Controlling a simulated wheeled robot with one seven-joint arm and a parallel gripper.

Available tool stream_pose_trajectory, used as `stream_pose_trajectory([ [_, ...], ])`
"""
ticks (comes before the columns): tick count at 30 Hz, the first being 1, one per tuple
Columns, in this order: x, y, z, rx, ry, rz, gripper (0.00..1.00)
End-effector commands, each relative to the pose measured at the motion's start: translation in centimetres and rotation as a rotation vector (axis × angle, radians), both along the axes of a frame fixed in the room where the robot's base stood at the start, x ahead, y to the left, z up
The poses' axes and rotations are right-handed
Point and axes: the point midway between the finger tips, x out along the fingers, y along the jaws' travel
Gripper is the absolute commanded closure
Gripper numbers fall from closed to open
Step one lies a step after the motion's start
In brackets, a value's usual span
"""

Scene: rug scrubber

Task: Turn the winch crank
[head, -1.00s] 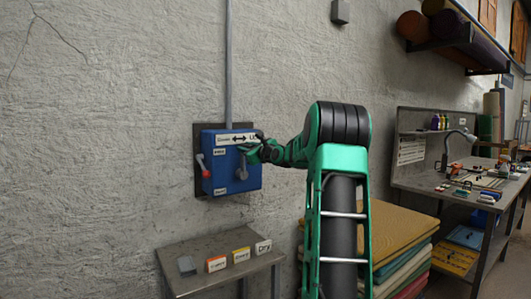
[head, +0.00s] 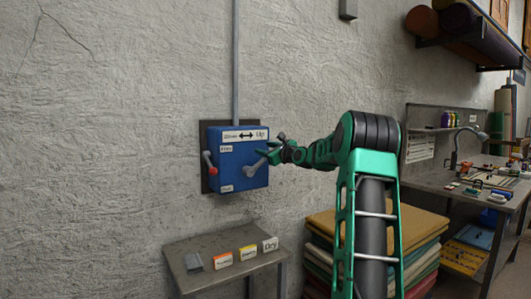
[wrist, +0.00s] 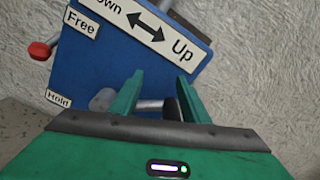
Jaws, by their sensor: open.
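The blue winch box (head: 232,178) is mounted on a dark plate on the wall. Its grey crank (head: 255,168) is on the front face and slants up to the right. In the wrist view the crank (wrist: 150,105) shows partly between my fingers, its lower part hidden by my gripper body. My gripper (head: 270,149) is at the right side of the box front, by the crank's upper end. In the wrist view my gripper (wrist: 158,84) has its two green fingers apart. I cannot tell whether they touch the crank. A red-tipped lever (head: 212,170) is on the box's left side.
Labels on the box read "Up" with a double arrow, "Free" (wrist: 81,22) and "Hold" (wrist: 58,98). A small metal table (head: 215,250) with several labelled blocks stands below. Stacked rugs (head: 425,235) and a workbench (head: 470,185) are at the right.

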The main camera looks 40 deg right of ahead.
Motion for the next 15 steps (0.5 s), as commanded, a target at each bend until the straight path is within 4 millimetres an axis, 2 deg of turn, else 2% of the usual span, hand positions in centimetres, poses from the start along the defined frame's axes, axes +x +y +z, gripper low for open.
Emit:
stream_pose_trajectory([
  [7, -1.3, -0.3, 0.0, -0.001, 0.0, -0.007, 0.58],
  [15, -6.1, 0.6, 0.0, -0.001, 0.001, -0.006, 0.58],
])
